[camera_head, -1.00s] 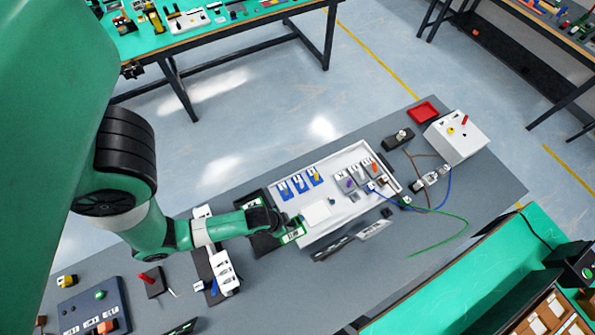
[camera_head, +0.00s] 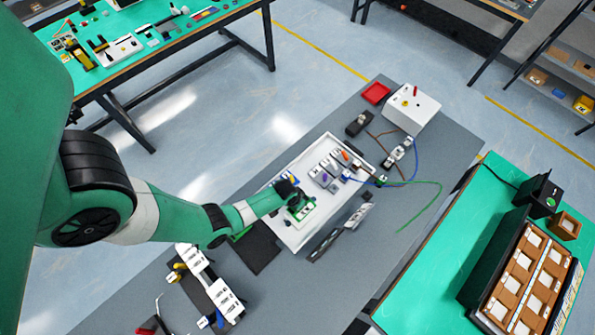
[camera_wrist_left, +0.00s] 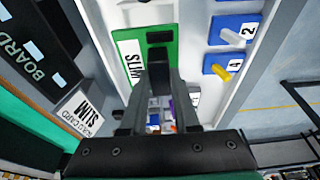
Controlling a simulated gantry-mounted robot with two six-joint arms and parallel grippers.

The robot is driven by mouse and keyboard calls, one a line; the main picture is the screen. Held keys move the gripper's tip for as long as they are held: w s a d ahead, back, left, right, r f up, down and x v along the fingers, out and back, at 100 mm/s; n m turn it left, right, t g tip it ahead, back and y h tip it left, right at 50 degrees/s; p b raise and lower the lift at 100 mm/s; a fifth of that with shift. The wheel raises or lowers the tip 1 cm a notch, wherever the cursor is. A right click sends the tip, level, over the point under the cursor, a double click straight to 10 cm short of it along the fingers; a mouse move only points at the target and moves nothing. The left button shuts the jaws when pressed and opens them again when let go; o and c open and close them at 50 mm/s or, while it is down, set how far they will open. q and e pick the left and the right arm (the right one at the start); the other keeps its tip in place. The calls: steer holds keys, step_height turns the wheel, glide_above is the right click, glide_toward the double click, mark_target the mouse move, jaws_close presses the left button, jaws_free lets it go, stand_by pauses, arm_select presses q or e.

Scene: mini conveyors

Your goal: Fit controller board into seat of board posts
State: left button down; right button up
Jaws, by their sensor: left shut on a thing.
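The controller board is green with a white label (camera_wrist_left: 132,62); in the head view it (camera_head: 301,212) is over the left part of the white tray (camera_head: 291,244). My left gripper (camera_head: 291,194) is shut on it, and in the wrist view the dark fingers (camera_wrist_left: 159,62) close on a black part of the board. The board posts cannot be made out; the board and gripper cover that part of the tray. Whether the board touches the tray is unclear. My right gripper is not in view.
Blue numbered blocks (camera_wrist_left: 234,29) stand close beside the board. Grey modules (camera_head: 322,176) fill the tray's far end. A dark mat (camera_head: 254,247) lies left of the tray, and a dark upright strip (camera_head: 338,232) stands along its near side. A green cable (camera_head: 436,203) loops at right.

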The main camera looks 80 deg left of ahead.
mark_target(293, 211)
arm_select(q)
step_height(293, 211, down, 6)
steer(key=b, duration=0.5)
steer(key=shift+r, duration=0.15)
steer(key=shift+f+b, duration=1.2)
steer(key=shift+b, duration=0.1)
stand_by(1.1)
steer(key=c, duration=0.6)
jaws_free()
steer(key=p+v, duration=1)
steer(key=v, duration=0.1)
steer(key=shift+r+p, duration=0.35)
steer(key=shift+r, duration=0.05)
steer(key=shift+s, duration=0.1)
